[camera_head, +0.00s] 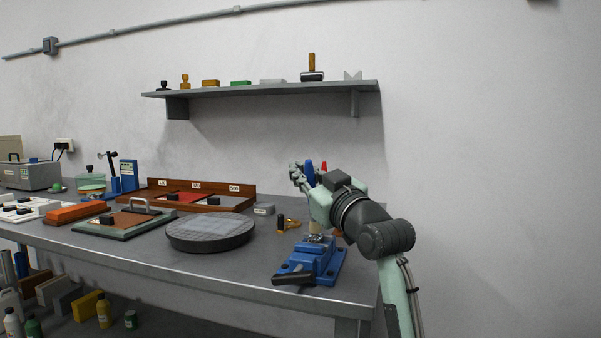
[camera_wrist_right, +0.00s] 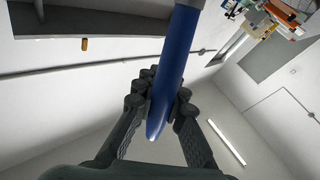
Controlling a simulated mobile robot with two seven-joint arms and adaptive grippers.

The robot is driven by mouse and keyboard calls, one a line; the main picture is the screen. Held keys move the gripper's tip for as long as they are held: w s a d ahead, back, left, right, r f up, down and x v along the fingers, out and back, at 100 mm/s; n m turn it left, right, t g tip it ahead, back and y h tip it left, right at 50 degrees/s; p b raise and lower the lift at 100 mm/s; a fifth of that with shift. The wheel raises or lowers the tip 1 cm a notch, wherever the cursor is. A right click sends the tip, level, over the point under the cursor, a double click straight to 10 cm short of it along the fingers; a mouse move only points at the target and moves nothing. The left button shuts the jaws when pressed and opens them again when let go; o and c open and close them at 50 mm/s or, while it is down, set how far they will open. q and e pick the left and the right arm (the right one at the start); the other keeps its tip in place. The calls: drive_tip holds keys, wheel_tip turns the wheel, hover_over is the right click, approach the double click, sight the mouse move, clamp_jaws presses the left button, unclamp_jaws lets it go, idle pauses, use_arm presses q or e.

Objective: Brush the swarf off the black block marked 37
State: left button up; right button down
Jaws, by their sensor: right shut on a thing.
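My right gripper (camera_head: 300,176) is raised above the front right of the bench, shut on a blue handle (camera_head: 309,170). In the right wrist view the blue handle (camera_wrist_right: 176,60) runs between the fingers (camera_wrist_right: 160,98), with its rounded tip showing. Its other end is out of that view, and I cannot tell whether it has bristles. Small black blocks stand on a green-edged plate (camera_head: 105,219), in the wooden tray (camera_head: 172,197) and near the bench middle (camera_head: 281,223). I cannot read 37 or see swarf on any of them. My left gripper is not in view.
A blue vise (camera_head: 318,258) stands below my right gripper, with a pale piece (camera_head: 315,228) over it. A round grey disc (camera_head: 210,232) lies left of the vise. A wall shelf (camera_head: 270,88) hangs above.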

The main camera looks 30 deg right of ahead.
drive_tip(key=shift+f, duration=0.3)
idle(0.9)
drive_tip(key=shift+w, duration=0.15)
drive_tip(key=shift+w+d, duration=0.15)
drive_tip(key=shift+w, duration=0.25)
drive_tip(key=shift+s, duration=0.15)
drive_tip(key=shift+s+a+p, duration=0.25)
drive_tip(key=shift+s+p, duration=0.05)
drive_tip(key=shift+s, duration=0.65)
drive_tip(key=shift+w, duration=0.1)
